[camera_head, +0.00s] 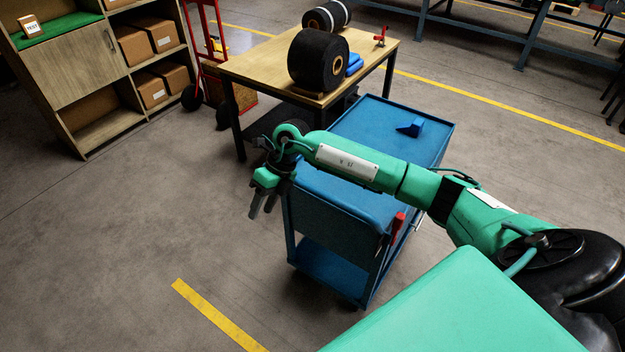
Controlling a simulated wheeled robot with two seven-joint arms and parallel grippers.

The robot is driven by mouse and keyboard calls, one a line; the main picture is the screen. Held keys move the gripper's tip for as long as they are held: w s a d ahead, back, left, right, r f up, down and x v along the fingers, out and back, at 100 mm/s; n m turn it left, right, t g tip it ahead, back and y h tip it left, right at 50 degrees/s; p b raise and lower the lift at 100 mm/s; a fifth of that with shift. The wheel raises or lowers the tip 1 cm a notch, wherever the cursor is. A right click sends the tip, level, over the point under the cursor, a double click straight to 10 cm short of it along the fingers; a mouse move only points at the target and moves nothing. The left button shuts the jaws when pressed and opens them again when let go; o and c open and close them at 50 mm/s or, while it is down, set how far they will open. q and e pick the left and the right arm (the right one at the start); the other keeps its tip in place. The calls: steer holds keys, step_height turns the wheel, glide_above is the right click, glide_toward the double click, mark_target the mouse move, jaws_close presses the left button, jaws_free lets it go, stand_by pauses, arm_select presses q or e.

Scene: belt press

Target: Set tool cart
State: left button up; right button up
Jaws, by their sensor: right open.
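The blue tool cart (432,136) stands in front of me, with a flat top tray and a lower shelf. A small blue block-like object (411,127) sits on its top near the far right. A red item (397,224) is at the cart's near edge, beside a pale strip. My right arm stretches leftward above the cart and hides part of its top. My right gripper (262,205) is open and empty, just left of the cart's near left corner, pointing down over the floor. My left gripper is not in view.
A wooden table (262,65) behind the cart holds black rolls (318,60), blue items (354,64) and a small red tool (381,36). A shelf with cardboard boxes (134,46) stands at the left, beside a red hand truck (187,30). The floor left of the cart is clear.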

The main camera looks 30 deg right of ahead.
mark_target(313, 187)
steer(key=d+r+t+h+p, duration=0.1)
steer(key=d+r+t+h, duration=0.1)
steer(key=d+r+h, duration=0.8)
steer(key=shift+y, duration=0.9)
steer(key=d+p+x, duration=0.1)
steer(key=x, duration=0.3)
steer(key=p+x, duration=0.2)
steer(key=x, duration=0.2)
steer(key=d+p+x, duration=0.1)
steer(key=x, duration=0.3)
steer(key=shift+s+d+p, duration=0.1)
steer(key=shift+d+p, duration=0.3)
steer(key=shift+d+f, duration=0.1)
steer(key=shift+f, duration=0.45)
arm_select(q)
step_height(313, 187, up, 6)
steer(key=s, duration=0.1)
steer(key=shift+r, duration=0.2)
arm_select(e)
jaws_close()
